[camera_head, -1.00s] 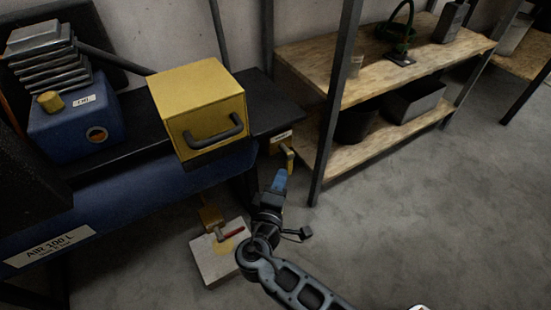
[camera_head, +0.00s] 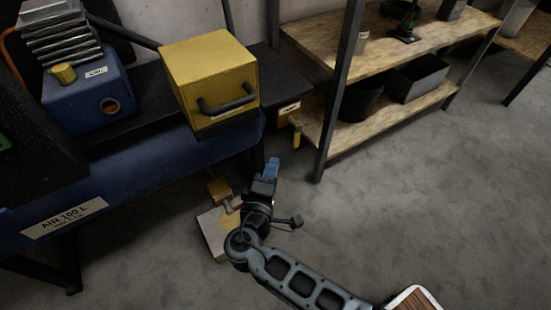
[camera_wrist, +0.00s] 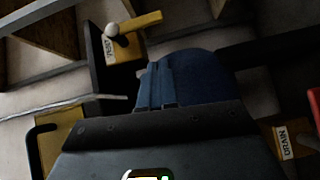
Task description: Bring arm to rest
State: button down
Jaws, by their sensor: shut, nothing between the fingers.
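My gripper (camera_head: 272,166) shows in the head view at the end of my arm, with blue fingers pointing up and away. It is shut and empty, above the floor in front of the blue air tank (camera_head: 120,185). In the wrist view its blue fingers (camera_wrist: 185,80) are together. A yellow lever with a tag (camera_head: 292,117) is just above and right of my gripper in the head view. It also shows as a yellow handle with a pale knob in the wrist view (camera_wrist: 138,24).
A yellow box with a black handle (camera_head: 211,75) sits above the tank. A pale slab (camera_head: 212,236) with a yellow part and a red lever lies below, partly hidden by my arm. Wooden shelving (camera_head: 400,98) stands at the right.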

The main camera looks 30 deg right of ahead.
jog(key=p+v, duration=0.1)
jog(key=v, duration=0.6)
jog(key=shift+f, duration=0.25)
